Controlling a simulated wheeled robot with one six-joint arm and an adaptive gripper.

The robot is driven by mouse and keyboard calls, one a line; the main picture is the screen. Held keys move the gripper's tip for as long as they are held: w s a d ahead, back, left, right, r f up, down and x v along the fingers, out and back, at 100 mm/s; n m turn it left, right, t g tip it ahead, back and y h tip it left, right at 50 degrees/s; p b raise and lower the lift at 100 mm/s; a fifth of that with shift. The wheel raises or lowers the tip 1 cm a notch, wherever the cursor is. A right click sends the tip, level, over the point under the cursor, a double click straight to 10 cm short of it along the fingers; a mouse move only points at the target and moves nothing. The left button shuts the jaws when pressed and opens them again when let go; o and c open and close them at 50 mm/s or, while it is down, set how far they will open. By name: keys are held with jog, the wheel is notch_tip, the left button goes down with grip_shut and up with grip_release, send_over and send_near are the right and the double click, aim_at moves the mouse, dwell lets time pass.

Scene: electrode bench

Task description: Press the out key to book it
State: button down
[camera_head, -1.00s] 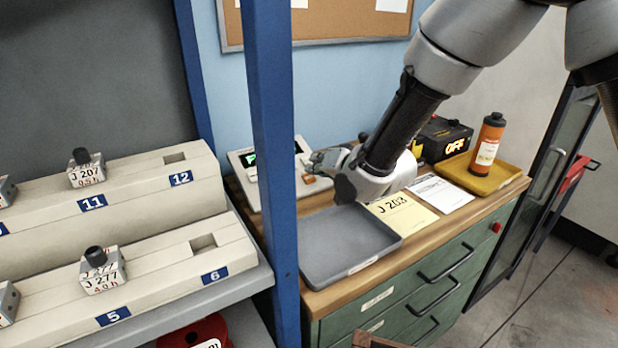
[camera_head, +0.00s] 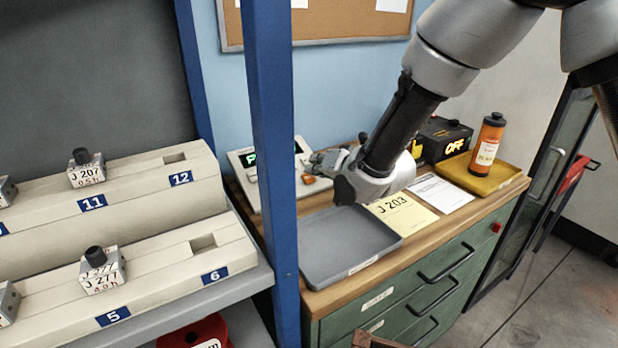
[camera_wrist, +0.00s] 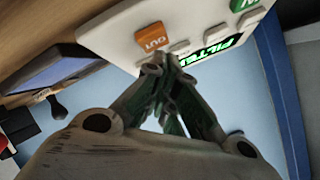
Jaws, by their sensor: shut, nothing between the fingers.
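The out key (camera_wrist: 150,38) is an orange button marked OUT on a pale keypad unit (camera_wrist: 115,38). In the head view the orange key (camera_head: 309,180) shows just below my gripper (camera_head: 320,158), and the unit (camera_head: 248,199) is partly hidden by the blue post. My gripper (camera_wrist: 155,70) is shut and empty, its fingertips close beside the out key in the wrist view. I cannot tell how high they are above it. The unit's display (camera_wrist: 228,38) shows green letters, partly hidden by the fingers.
A grey tray (camera_head: 345,245) lies empty on the bench in front of the unit. A J 203 card (camera_head: 402,210), an OFF box (camera_head: 443,138) and a yellow tray (camera_head: 480,178) with a bottle (camera_head: 489,142) lie to the right. The blue post (camera_head: 270,140) stands left of my gripper.

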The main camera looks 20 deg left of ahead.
jog(key=shift+w+a+f, duration=0.15)
jog(key=shift+a+f, duration=0.05)
jog(key=shift+f, duration=0.4)
dwell(0.6)
jog(key=shift+r, duration=0.15)
jog(key=shift+s+d+r, duration=0.2)
jog(key=shift+d+r, duration=0.05)
jog(key=shift+r, duration=0.4)
jog(key=shift+s+d+r, duration=0.2)
jog(key=shift+d+r, duration=0.05)
jog(key=shift+r, duration=0.5)
jog(key=shift+s+d+r, duration=0.2)
jog(key=shift+r, duration=0.6)
jog(key=shift+s+d+r, duration=0.2)
jog(key=shift+d+r, duration=0.05)
jog(key=shift+r, duration=0.5)
